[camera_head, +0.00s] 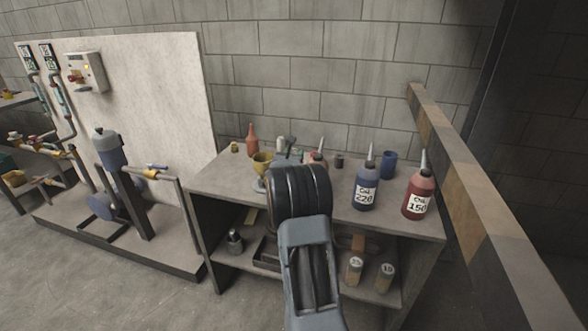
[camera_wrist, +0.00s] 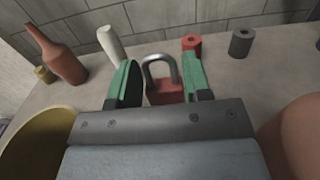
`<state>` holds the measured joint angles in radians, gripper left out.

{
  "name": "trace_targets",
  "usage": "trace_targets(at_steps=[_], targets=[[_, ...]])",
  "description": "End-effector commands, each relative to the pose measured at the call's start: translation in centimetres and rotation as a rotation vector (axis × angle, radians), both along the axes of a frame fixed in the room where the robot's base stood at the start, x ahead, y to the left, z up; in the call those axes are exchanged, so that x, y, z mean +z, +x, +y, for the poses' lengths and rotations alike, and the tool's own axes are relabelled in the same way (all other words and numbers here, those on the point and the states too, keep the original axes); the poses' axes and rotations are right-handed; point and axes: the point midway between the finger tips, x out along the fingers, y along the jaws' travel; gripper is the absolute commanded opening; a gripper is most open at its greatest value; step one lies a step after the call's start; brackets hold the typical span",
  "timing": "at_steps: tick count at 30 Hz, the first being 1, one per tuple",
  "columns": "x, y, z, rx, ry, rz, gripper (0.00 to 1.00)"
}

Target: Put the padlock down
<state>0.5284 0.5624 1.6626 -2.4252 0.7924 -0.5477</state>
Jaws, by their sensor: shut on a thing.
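The padlock (camera_wrist: 166,96) has a red body and a grey metal shackle that points up and away in the wrist view. My gripper (camera_wrist: 158,80) has green-padded fingers on either side of the padlock, and it is shut on it. The grey workbench top (camera_wrist: 218,66) lies beneath and beyond the gripper. I cannot tell whether the padlock touches the bench. In the head view my arm reaches over the bench (camera_head: 222,178) and hides the padlock and most of the gripper.
An orange-red bottle (camera_wrist: 58,55), white bottle (camera_wrist: 110,44), red cylinder (camera_wrist: 191,44) and dark cylinder (camera_wrist: 241,43) stand beyond the gripper. A yellow funnel-like cup (camera_head: 262,164) is left of my arm. Blue (camera_head: 366,188) and red (camera_head: 419,194) oil bottles stand right. Bare bench shows at front left.

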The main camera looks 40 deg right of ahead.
Motion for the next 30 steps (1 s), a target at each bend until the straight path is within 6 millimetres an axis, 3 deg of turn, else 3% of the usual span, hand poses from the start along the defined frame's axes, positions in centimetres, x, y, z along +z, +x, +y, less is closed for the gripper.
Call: trace_targets(at_steps=[5, 13, 26, 27, 30], targets=[[-0.9, 0.0, 0.0, 0.000, 0.000, 0.000, 0.19], [-4.4, 0.0, 0.0, 0.000, 0.000, 0.001, 0.19], [-4.9, 0.0, 0.0, 0.001, 0.000, -0.001, 0.19], [-4.9, 0.0, 0.0, 0.001, 0.001, -0.001, 0.46], [-4.8, 0.0, 0.0, 0.001, 0.001, -0.001, 0.56]])
